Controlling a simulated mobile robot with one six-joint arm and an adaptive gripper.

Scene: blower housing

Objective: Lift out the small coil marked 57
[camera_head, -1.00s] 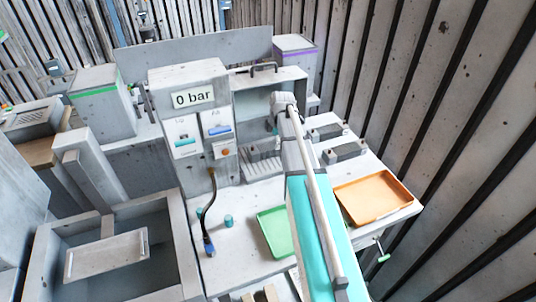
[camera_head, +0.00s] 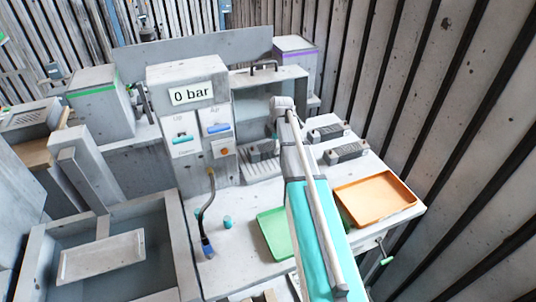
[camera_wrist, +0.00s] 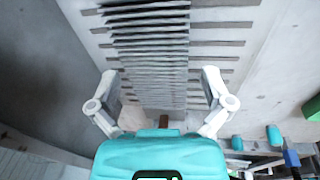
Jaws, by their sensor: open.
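In the wrist view a dark finned coil (camera_wrist: 150,50) lies ahead of my gripper (camera_wrist: 160,88). My gripper is open, with one finger on each side of the lower part of the fin stack. I see no grip on it. No 57 marking is legible. In the head view a dark block (camera_head: 262,149), seemingly this coil, sits on a slatted rack (camera_head: 262,170) in the open housing. My arm hides most of the gripper there. Two more dark blocks, the rear one (camera_head: 328,132) and the front one (camera_head: 346,151), lie on the bench to the right.
A green tray (camera_head: 272,232) and an orange tray (camera_head: 375,198) lie on the bench front. A panel reading 0 bar (camera_head: 192,95) stands left of the housing, with a hanging hose (camera_head: 203,225). A basin (camera_head: 175,250) is at left. A slatted wall (camera_head: 460,130) bounds the right.

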